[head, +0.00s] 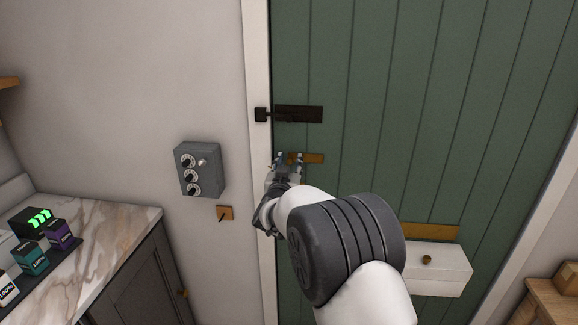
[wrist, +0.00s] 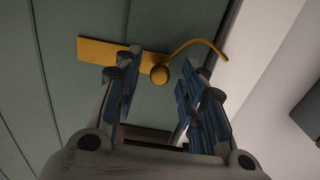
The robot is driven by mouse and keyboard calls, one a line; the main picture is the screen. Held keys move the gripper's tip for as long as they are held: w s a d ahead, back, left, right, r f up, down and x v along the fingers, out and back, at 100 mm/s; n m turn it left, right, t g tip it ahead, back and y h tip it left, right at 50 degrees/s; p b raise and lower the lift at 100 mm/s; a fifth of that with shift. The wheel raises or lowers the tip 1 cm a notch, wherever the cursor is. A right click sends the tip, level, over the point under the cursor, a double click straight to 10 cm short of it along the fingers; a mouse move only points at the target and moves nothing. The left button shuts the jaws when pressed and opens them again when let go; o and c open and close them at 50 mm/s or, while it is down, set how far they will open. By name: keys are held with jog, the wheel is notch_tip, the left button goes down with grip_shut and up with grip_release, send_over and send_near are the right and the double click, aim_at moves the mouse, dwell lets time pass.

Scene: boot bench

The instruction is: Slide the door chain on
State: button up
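A brass plate (head: 315,158) is fixed flat on the green door (head: 400,90), below the dark bolt. The wrist view shows the brass plate (wrist: 95,50), a round brass knob (wrist: 159,75) at its end and a thin curved brass strip (wrist: 205,42) reaching from the knob towards the white frame. My gripper (head: 288,158) is in front of the plate's left end. In the wrist view my gripper (wrist: 163,68) is open, with the knob showing between its fingertips. I cannot tell whether the fingers touch it. The strip's far end seems free.
A dark bolt (head: 298,114) sits above the plate. A grey dial box (head: 200,169) and a small wooden plate with a dark hook (head: 225,213) are on the wall. A white box (head: 440,270) is at lower right, a marble counter (head: 110,232) at left.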

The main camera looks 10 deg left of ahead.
jog(key=shift+w, duration=0.15)
grip_shut()
dwell(0.4)
dwell(0.4)
